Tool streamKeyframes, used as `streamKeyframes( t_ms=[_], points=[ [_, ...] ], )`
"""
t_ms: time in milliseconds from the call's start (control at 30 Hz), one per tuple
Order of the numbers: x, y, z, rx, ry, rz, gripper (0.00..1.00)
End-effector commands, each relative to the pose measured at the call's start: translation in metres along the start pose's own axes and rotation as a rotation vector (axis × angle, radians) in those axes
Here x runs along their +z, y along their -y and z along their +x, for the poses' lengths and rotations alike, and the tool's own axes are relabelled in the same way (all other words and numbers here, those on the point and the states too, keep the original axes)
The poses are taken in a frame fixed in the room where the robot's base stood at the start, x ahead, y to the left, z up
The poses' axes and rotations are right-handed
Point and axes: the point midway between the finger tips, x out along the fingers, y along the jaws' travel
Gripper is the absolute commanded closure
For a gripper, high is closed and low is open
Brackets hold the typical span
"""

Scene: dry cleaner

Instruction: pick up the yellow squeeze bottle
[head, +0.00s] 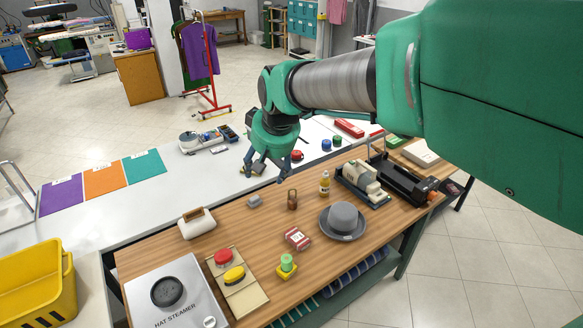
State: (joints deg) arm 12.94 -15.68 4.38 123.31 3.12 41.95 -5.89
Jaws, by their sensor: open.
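A small yellow bottle (324,182) with a pale label stands upright on the wooden bench top (250,224), behind the grey hat. It is small in the picture, so I cannot make out its cap well. My gripper (279,178) hangs from the green arm to the left of the bottle, above the back edge of the bench. Its fingers are spread and I see nothing between them. It is apart from the bottle.
A brown padlock-like item (292,199) stands between gripper and bottle. A grey hat (343,221) is in front, and a cream sewing-machine-like device (362,182) stands right. A red-and-white box (297,239) and a yellow-green item (287,265) are nearer. Bare wood lies left of the hat.

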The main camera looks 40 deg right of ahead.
Motion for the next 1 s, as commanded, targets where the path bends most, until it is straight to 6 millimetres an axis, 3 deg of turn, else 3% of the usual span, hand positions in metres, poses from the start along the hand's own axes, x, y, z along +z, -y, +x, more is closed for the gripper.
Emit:
streamKeyframes(
  t_ms=[200,500,733,1000],
  points=[
    [-0.046,-0.037,0.041,0.018,0.012,0.041,0.38],
    [-0.095,-0.098,0.104,0.042,0.024,0.094,0.38],
    [-0.122,-0.151,0.159,0.062,0.031,0.136,0.38],
    [-0.137,-0.220,0.229,0.085,0.041,0.186,0.38]
  ],
)
